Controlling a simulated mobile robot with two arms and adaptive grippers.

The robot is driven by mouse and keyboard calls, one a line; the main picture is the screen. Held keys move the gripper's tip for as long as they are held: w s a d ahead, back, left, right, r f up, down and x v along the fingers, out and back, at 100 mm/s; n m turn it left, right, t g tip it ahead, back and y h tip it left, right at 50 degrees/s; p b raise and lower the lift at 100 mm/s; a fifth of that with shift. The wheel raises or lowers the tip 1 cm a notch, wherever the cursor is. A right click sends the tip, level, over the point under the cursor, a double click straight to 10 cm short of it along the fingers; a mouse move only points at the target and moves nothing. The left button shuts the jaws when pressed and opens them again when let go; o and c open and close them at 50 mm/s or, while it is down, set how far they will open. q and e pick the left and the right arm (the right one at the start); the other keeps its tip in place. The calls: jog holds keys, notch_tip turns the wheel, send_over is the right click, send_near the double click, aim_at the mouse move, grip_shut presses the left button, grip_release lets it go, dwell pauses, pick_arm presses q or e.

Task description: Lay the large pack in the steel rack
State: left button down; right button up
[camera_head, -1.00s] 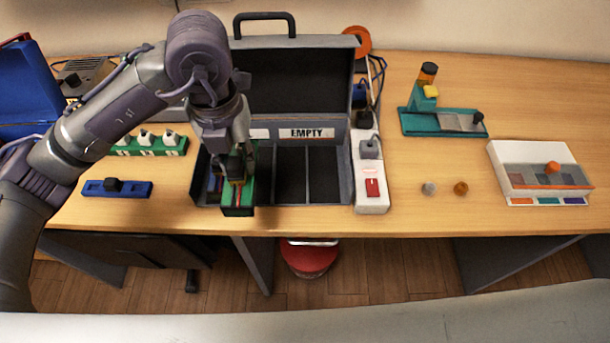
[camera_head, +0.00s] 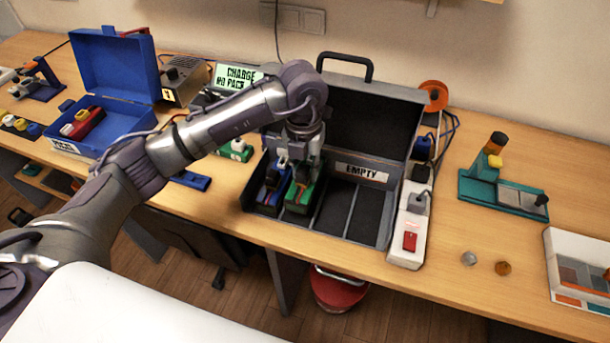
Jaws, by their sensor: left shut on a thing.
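A green pack (camera_head: 305,196) is in my left gripper (camera_head: 301,171), which is shut on it and points down. The green pack is at the second slot from the left of the open grey steel case (camera_head: 340,238), which looks like the rack. I cannot tell whether it touches the slot floor. A blue pack (camera_head: 269,186) stands in the leftmost slot, close beside it. The slots to the right are bare, below an "EMPTY" label (camera_head: 361,172). The gripper and wrist hide the packs' upper and rear parts. My right gripper is out of view.
A white power strip (camera_head: 407,247) lies against the case's right side. An open blue case (camera_head: 118,122) with a red item stands at the left. A charger sign (camera_head: 238,77) is behind my arm. A teal stand (camera_head: 482,187) is at the right.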

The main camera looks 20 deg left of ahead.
pick_arm(q)
jog(key=shift+w+a, duration=0.1)
jog(key=shift+w, duration=0.1)
jog(key=shift+f, duration=0.4)
notch_tip(320, 180, down, 2)
jog(key=shift+f+p, duration=0.15)
jog(key=shift+p, duration=0.55)
jog(key=shift+f, duration=0.5)
jog(key=shift+f, duration=0.1)
jog(key=c, duration=1.4)
grip_release()
jog(key=shift+f, duration=0.15)
jog(key=o, duration=0.5)
jog(key=shift+s, duration=0.1)
